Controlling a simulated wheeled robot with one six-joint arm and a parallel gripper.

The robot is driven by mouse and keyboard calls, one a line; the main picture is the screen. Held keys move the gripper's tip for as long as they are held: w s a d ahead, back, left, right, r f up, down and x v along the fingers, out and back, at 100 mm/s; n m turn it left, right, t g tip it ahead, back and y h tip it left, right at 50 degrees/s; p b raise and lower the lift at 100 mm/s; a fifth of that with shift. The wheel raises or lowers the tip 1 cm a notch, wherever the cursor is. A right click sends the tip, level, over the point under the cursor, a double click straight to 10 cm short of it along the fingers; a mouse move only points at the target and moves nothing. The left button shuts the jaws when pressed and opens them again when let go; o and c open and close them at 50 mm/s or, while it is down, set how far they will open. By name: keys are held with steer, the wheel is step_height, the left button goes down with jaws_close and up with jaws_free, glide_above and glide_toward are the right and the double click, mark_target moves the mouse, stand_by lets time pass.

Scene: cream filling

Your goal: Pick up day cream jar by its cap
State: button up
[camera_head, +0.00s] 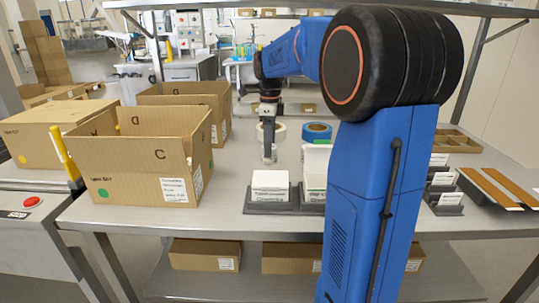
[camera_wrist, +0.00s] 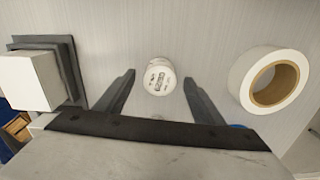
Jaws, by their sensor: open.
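A small white jar (camera_wrist: 159,76) with dark print stands on the grey table in the wrist view, centred between the fingers of my gripper (camera_wrist: 159,83). The print is too small to read. My gripper is open, one finger on each side of the jar, and holds nothing. I cannot tell how far above the jar the fingertips are. In the head view my gripper (camera_head: 269,150) points down over the middle of the table. The jar cannot be made out clearly there.
A white tape roll (camera_wrist: 270,80) lies right of the jar; a white box (camera_wrist: 28,82) in a dark holder stands left. A blue tape roll (camera_head: 317,131) lies farther right. A large open carton (camera_head: 140,165) stands at the table's left. Card holders (camera_head: 444,197) stand at right.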

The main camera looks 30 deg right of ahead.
steer(key=shift+f, duration=1.15)
steer(key=c, duration=1.3)
